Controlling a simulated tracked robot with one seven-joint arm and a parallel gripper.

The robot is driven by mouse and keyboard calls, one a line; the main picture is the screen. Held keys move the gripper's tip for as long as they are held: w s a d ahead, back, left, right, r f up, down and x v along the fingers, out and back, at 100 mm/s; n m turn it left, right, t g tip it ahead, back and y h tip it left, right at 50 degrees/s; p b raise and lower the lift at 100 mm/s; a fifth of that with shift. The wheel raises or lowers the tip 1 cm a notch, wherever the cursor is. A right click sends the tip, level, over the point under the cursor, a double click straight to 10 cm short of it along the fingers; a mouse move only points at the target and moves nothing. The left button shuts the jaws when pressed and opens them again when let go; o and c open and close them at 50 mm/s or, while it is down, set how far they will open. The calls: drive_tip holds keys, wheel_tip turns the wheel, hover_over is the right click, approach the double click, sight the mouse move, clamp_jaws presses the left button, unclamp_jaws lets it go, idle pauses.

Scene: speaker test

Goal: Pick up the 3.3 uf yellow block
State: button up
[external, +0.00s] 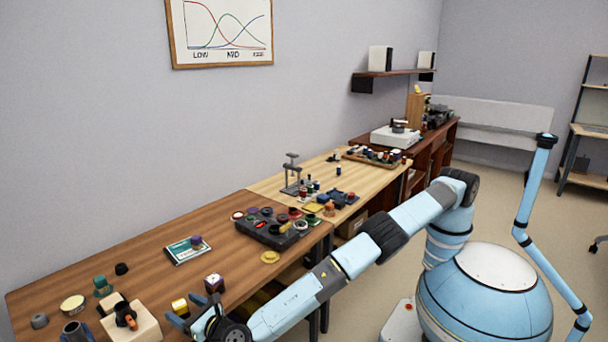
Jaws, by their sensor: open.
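A small yellow block (180,307) sits on the brown wooden table near its front edge, at the lower left of the external view. Any marking on it is too small to read. My gripper (192,311) is open at the table's front edge, close beside the yellow block. Its light blue and dark fingers point left toward the block. I cannot tell whether the block lies between the fingers or touches them. A dark reddish block with a pale top (214,283) stands just behind my gripper.
A cream block with an orange and black part (130,320) stands left of the yellow block. A teal part (103,286), a round cream-topped piece (73,304) and dark cylinders are farther left. A teal-and-white card (187,250) lies behind. The table's middle left is mostly clear.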

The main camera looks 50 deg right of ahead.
drive_tip(key=c, duration=1.3)
drive_tip(key=shift+o, duration=0.2)
drive_tip(key=shift+r, duration=0.1)
